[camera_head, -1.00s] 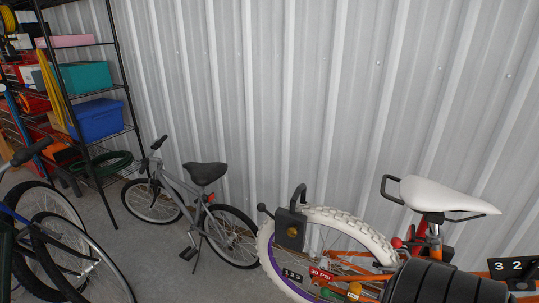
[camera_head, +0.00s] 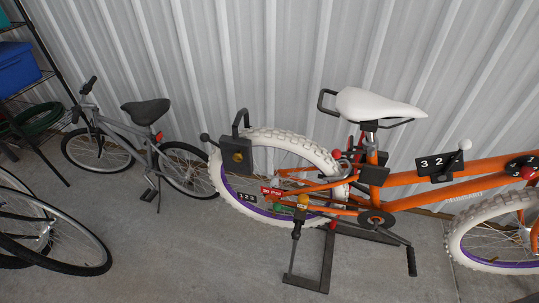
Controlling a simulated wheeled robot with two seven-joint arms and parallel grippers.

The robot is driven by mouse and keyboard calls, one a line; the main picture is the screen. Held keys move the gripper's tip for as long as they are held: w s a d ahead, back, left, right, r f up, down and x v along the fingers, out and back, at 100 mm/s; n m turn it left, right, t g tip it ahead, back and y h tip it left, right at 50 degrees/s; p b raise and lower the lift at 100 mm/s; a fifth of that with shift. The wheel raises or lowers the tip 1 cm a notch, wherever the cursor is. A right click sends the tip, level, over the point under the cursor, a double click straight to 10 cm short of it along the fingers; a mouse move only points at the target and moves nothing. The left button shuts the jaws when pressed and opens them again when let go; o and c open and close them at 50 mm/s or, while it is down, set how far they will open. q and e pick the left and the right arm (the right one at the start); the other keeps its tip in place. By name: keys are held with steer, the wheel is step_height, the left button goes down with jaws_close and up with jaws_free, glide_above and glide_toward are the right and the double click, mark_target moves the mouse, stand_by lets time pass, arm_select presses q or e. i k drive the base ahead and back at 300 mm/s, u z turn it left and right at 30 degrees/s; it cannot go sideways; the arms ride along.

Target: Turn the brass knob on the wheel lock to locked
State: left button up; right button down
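The wheel lock (camera_head: 230,168) is a dark block with a black shackle rising above it. It sits at the rear white-tyred wheel (camera_head: 290,139) of the orange bike, left of centre. The small round brass knob (camera_head: 238,157) is on the lock's face. The knob is too small to tell which way it is turned. A short lever with a round dark end (camera_head: 205,137) sticks out at the lock's left. Neither of my grippers shows in the view.
The orange bike (camera_head: 400,203) has a white saddle (camera_head: 378,106) and stands on a dark floor stand (camera_head: 325,262). A grey bike (camera_head: 125,129) stands behind left, near the corrugated wall (camera_head: 230,50). Other wheels (camera_head: 50,232) are at lower left. The front floor is clear.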

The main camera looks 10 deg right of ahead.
mark_target(237, 157)
steer(key=z, duration=1.3)
steer(key=k, duration=0.5)
steer(key=z, duration=0.2)
